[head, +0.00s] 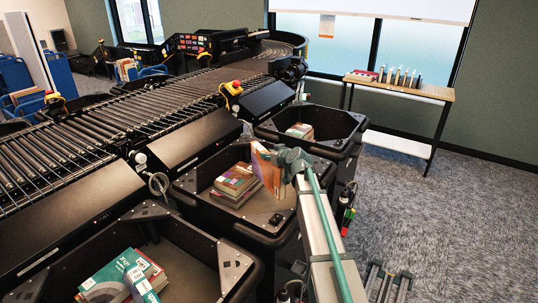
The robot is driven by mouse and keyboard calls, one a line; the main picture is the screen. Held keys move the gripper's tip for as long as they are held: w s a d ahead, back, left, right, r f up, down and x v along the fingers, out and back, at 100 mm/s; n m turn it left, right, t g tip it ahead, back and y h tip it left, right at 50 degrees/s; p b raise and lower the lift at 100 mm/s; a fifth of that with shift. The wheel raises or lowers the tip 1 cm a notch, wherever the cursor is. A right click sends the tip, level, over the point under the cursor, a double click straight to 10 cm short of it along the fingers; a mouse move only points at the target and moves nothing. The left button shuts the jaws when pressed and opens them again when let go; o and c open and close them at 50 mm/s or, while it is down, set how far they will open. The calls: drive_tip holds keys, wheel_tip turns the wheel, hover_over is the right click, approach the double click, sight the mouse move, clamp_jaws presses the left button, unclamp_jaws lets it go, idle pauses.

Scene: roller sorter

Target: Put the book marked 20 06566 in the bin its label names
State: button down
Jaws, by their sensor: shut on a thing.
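My gripper (280,158) is shut on an orange-brown book (264,166), held upright at the right side of the middle black bin (195,186). The book's label and number cannot be read. Inside the middle bin lies a stack of books (236,181), left of and below the held book. The near bin (248,266) holds teal, red and white books (122,277). The far bin (345,148) holds a small stack of books (300,130). I cannot read any bin names from here.
The roller conveyor (120,105) runs along the bins' left side, with a red and yellow stop button (234,86) on its edge. A wooden-topped table (425,90) with books and bottles stands by the window. Carpet (430,210) is open on the right.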

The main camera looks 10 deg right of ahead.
drive_tip(key=c, duration=0.7)
unclamp_jaws()
drive_tip(key=shift+r, duration=0.1)
drive_tip(key=shift+c, duration=0.2)
drive_tip(key=shift+s, duration=0.1)
drive_tip(key=v, duration=1.1)
drive_tip(key=shift+s+d+r, duration=0.15)
drive_tip(key=shift+s+d, duration=0.05)
drive_tip(key=shift+s, duration=0.15)
